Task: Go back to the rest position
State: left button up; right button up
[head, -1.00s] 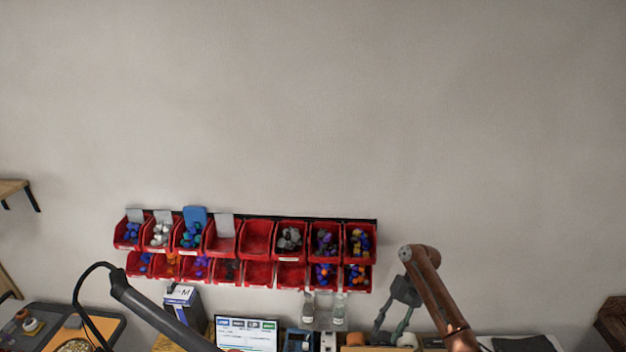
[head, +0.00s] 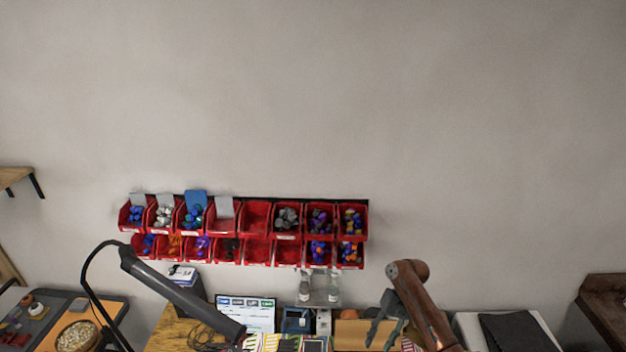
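My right gripper (head: 379,331) hangs at the lower right in the head view, below the bend of my copper-coloured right arm. Its two dark fingers point down and look apart, with nothing seen between them. It is in front of the back part of the workbench (head: 175,333), above the bench items. My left gripper is not in the picture.
Red parts bins (head: 255,222) hang in two rows on the wall. A black jointed lamp arm (head: 180,291) crosses the lower left. A screen (head: 245,313), clear bottles (head: 319,287) and a bowl (head: 76,337) stand below. The upper wall is bare.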

jog(key=s+d+f+n+t+h, duration=0.15)
jog(key=s+f+t, duration=0.25)
jog(key=s+f, duration=1.25)
jog(key=s+d+r+t+h, duration=0.2)
jog(key=s+d+r, duration=0.35)
jog(key=s, duration=0.45)
jog(key=s+d+r+t+h, duration=0.2)
jog(key=s+d+r, duration=0.2)
jog(key=s+d, duration=0.45)
notch_tip(320, 180, down, 41)
jog(key=s+a+g+b, duration=0.2)
jog(key=s+a+b, duration=0.1)
jog(key=b, duration=0.8)
pick_arm(q)
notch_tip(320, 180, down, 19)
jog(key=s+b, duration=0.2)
jog(key=b, duration=0.6)
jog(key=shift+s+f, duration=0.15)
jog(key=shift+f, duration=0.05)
pick_arm(e)
jog(key=s+f, duration=0.9)
jog(key=f, duration=0.4)
jog(key=s+f+g+y, duration=0.1)
jog(key=s+f, duration=0.9)
jog(key=f, duration=0.3)
jog(key=shift+s+f+n, duration=0.15)
jog(key=shift+f+n, duration=0.05)
jog(key=shift+n, duration=0.15)
